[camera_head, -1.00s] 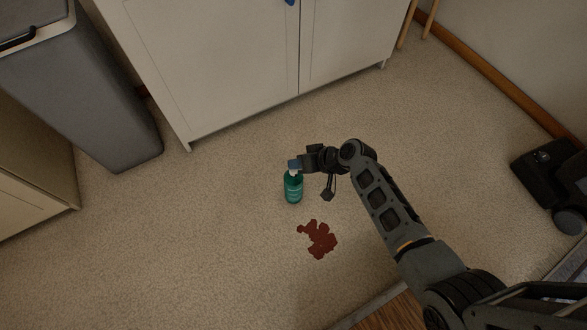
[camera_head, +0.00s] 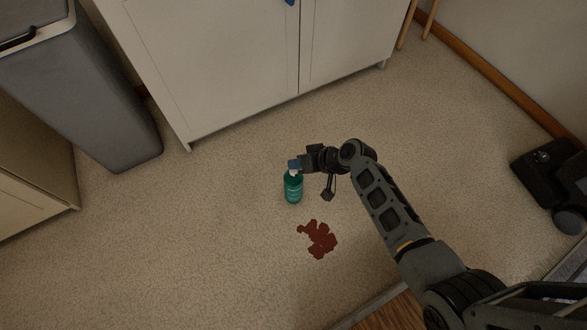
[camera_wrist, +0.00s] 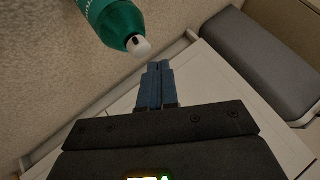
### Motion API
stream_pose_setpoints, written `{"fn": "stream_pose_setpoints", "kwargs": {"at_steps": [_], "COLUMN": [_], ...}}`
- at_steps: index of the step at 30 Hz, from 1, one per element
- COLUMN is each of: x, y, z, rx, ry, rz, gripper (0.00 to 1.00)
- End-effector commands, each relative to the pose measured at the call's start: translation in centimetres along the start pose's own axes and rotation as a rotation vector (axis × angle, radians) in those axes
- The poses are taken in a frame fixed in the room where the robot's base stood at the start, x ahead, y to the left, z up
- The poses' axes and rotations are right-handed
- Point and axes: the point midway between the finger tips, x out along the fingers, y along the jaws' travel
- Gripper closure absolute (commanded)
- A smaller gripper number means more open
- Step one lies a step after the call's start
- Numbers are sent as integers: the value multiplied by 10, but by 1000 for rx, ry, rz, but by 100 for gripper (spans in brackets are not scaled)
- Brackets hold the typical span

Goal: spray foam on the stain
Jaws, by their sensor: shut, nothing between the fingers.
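A green bottle (camera_head: 293,188) with a white nozzle stands upright on the carpet. A dark red stain (camera_head: 318,239) lies on the carpet a little in front of it, to its lower right. My gripper (camera_head: 294,164) is at the top of the bottle, its blue fingertips over the nozzle area in the head view. In the wrist view my gripper (camera_wrist: 157,66) shows its blue fingers pressed together, with nothing between them. The bottle (camera_wrist: 115,20) and its white tip (camera_wrist: 139,46) are just beside the fingertips there. Whether they touch is unclear.
A white cabinet (camera_head: 220,60) stands behind the bottle. A grey bin (camera_head: 90,95) and a beige cabinet (camera_head: 30,180) are at the left. A black object (camera_head: 550,175) sits at the far right. The carpet around the stain is clear.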

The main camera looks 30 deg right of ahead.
Motion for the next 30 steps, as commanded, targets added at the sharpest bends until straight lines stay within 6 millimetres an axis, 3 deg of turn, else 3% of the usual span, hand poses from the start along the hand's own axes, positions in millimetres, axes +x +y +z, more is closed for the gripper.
{"fn": "stream_pose_setpoints", "kwargs": {"at_steps": [30], "x": [9], "y": [6], "z": [6], "rx": [0], "ry": [0], "rz": [0], "gripper": [100]}}
